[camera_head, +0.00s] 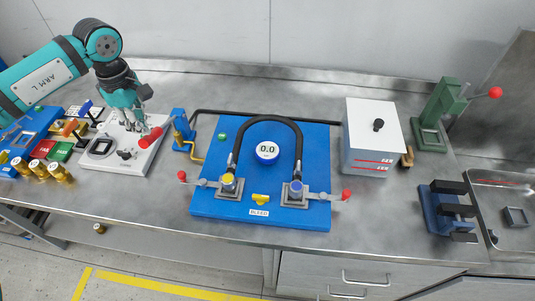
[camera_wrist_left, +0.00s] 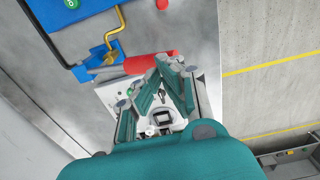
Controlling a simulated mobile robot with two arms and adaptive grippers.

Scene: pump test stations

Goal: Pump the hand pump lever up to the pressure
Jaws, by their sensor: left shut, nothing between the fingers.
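The hand pump (camera_head: 181,128) has a blue body and stands just left of the blue test board (camera_head: 316,220). Its lever ends in a red grip (camera_head: 151,138) that points down and left. The red grip also shows in the left wrist view (camera_wrist_left: 148,63). The round gauge (camera_head: 267,150) on the board reads 0.0. My left gripper (camera_head: 135,122) is shut and empty, beside the red grip and over the white device. In the left wrist view the gripper (camera_wrist_left: 163,75) is close to the grip; whether they touch I cannot tell. My right gripper is not in view.
A black hose (camera_head: 267,119) arches over the board between two red-knobbed clamps. A yellow bleed valve (camera_head: 260,199) is at its front. The white device (camera_head: 132,164) lies under my left gripper, with brass cylinders (camera_head: 57,172) at left. A white box (camera_head: 370,150) and green press (camera_head: 436,110) stand right.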

